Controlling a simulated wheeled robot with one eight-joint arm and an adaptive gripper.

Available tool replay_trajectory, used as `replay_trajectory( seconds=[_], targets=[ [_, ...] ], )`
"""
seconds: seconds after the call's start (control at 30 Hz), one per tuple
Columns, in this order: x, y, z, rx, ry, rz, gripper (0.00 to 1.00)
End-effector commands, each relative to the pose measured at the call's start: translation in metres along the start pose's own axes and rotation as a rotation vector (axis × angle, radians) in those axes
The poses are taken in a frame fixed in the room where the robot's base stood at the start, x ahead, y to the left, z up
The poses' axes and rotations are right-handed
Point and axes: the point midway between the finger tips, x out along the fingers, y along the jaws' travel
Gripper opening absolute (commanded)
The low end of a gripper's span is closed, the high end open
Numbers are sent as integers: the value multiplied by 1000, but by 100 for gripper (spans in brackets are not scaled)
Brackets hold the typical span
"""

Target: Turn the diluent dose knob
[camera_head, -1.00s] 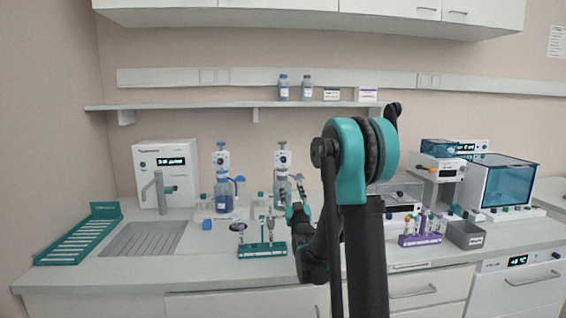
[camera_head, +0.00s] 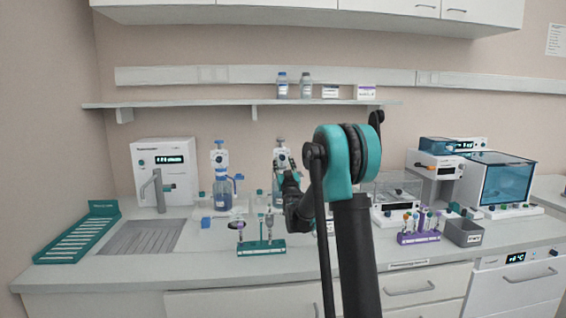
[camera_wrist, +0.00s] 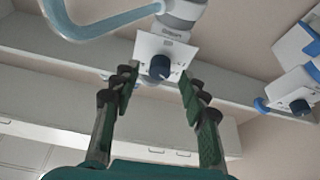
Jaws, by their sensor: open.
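A bottle-top dispenser (camera_head: 280,157) stands on the bench behind my gripper, partly hidden by my arm. In the wrist view its white plate (camera_wrist: 152,46) fills the upper middle, with a dark blue round knob (camera_wrist: 160,67) at its lower part. The print on the plate is too small to read surely. My gripper (camera_wrist: 157,84) is open and empty, its two green-padded fingers pointing at the knob. The knob appears between and slightly beyond the fingertips, with no contact visible. In the head view the fingertips are too small to make out.
A second dispenser on a blue-liquid bottle (camera_head: 222,194) stands to the left; its plate and knob also show in the wrist view (camera_wrist: 297,103). A green tube rack (camera_head: 262,248) sits in front. A shelf (camera_head: 190,105) runs above.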

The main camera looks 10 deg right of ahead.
Motion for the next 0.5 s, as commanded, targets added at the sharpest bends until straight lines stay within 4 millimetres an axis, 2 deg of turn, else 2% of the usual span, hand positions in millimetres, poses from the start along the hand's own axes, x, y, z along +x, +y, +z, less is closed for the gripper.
replay_trajectory(
  seconds=[0.2,0.47,0.5],
  targets=[
    [14,0,0,0,0,0,44],
    [16,0,0,0,0,0,44],
    [16,0,0,0,0,0,42]
  ],
)
